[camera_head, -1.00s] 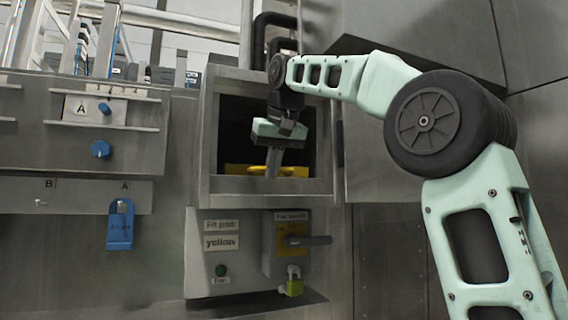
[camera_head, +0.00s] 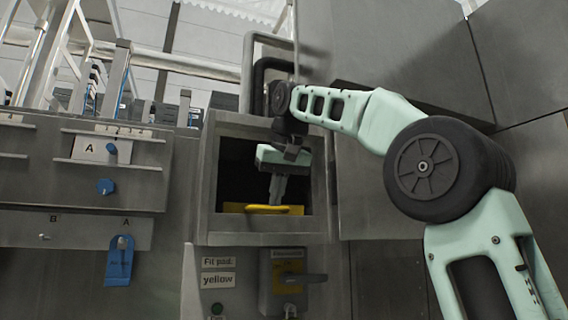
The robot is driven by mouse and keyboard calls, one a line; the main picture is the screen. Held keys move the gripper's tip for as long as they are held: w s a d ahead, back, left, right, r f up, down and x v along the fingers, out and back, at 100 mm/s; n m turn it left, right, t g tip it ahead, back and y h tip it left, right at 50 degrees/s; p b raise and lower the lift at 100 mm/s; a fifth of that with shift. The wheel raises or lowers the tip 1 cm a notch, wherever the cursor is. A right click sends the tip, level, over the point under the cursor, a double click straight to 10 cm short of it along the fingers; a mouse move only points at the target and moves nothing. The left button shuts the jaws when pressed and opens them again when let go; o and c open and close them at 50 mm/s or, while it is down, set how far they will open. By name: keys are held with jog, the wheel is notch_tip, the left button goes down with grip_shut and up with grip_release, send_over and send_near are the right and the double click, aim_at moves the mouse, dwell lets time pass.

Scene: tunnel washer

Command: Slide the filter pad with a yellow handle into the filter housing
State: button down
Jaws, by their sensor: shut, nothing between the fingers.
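The filter housing (camera_head: 264,240) is an open square metal box on the machine front, with a dark inside. The filter pad's yellow handle (camera_head: 262,209) shows low in the opening, lying across it; the rest of the pad is hidden inside. My gripper (camera_head: 277,200) hangs down in front of the opening, with its fingers shut and empty. The fingertips are right at the yellow handle in the picture; I cannot tell whether they touch it.
A label reading "Fit pad: yellow" (camera_head: 218,280) and a switch box (camera_head: 287,278) sit below the housing. To the left are panels with blue knobs (camera_head: 105,187) and a hanging blue tag (camera_head: 119,262). Dark pipes (camera_head: 259,85) run above the housing.

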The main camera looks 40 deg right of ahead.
jog(key=v, duration=0.7)
jog(key=shift+s+r, duration=0.2)
jog(key=shift+r, duration=0.05)
jog(key=a+f+n+g+y+b, duration=0.15)
jog(key=a+f+b, duration=0.25)
jog(key=a+f, duration=0.55)
jog(key=a+f+n+g+y+b, duration=0.1)
jog(key=a+f+n+b, duration=0.3)
jog(key=f, duration=1.1)
jog(key=a+f+n+g+y+b, duration=0.1)
jog(key=a+f+b, duration=0.2)
jog(key=a+f, duration=0.7)
jog(key=s+a+f+n+b, duration=0.15)
jog(key=s+f, duration=0.25)
jog(key=f, duration=0.4)
jog(key=s+a+f+g+b, duration=0.1)
jog(key=s+f+b, duration=0.2)
jog(key=f, duration=0.5)
jog(key=s+a+f+n+b, duration=0.1)
jog(key=s+f+b, duration=0.1)
jog(key=s+f, duration=0.35)
jog(key=s+d+f+n+b, duration=0.1)
jog(key=s+f, duration=0.5)
jog(key=f, duration=0.3)
jog(key=s+d+f+n+g+h+b, duration=0.1)
jog(key=s+d+f+b, duration=0.1)
jog(key=s+f, duration=0.4)
notch_tip(320, 180, down, 3)
jog(key=shift+b, duration=0.3)
